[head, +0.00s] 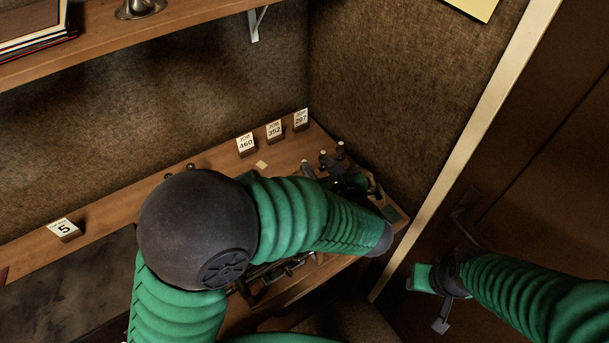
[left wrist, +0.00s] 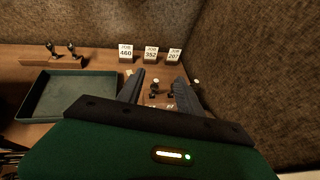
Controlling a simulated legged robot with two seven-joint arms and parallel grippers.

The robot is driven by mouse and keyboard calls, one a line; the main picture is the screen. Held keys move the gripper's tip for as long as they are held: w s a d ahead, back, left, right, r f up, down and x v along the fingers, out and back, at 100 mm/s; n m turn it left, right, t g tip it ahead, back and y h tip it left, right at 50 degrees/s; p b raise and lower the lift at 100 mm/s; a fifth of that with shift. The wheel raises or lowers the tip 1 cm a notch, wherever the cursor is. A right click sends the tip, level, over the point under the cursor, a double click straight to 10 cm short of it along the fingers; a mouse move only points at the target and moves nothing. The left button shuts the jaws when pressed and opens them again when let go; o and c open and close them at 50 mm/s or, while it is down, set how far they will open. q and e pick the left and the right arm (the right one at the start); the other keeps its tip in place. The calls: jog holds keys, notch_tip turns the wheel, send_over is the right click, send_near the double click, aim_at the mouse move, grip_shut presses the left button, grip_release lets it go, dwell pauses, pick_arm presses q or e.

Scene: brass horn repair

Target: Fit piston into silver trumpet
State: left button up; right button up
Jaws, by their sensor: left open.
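My left gripper (left wrist: 160,78) is open in the left wrist view, its two dark fingers over the bench. Between and beyond the fingers stand small dark parts with pale round tops (left wrist: 155,84); I cannot tell whether these are loose pistons or trumpet valves. Similar pale-topped parts (head: 323,156) show in the head view beside the dark left gripper (head: 350,184). I cannot make out a whole silver trumpet; my left arm hides much of the bench. My right gripper (head: 437,296) hangs beyond the bench's right edge, apart from these parts; its jaws are unclear.
A green-lined tray (left wrist: 66,96) lies left of the fingers. A wooden rack (left wrist: 40,62) sits behind it. A shelf (head: 160,35) overhangs; a wall closes the right.

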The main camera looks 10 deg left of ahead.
pick_arm(q)
notch_tip(320, 180, down, 8)
jog(key=b, duration=0.7)
jog(key=x, duration=0.5)
jog(key=p+x, duration=0.1)
jog(key=x, duration=0.5)
jog(key=shift+w+a+r, duration=0.1)
jog(key=shift+a+r, duration=0.05)
jog(key=shift+a, duration=0.1)
jog(key=x, duration=0.2)
jog(key=p+x, duration=0.1)
jog(key=x, duration=0.2)
jog(key=shift+w+d, duration=0.2)
jog(key=shift+w, duration=0.25)
jog(key=shift+s+r, duration=0.1)
jog(key=shift+s, duration=0.05)
jog(key=c, duration=0.4)
grip_shut()
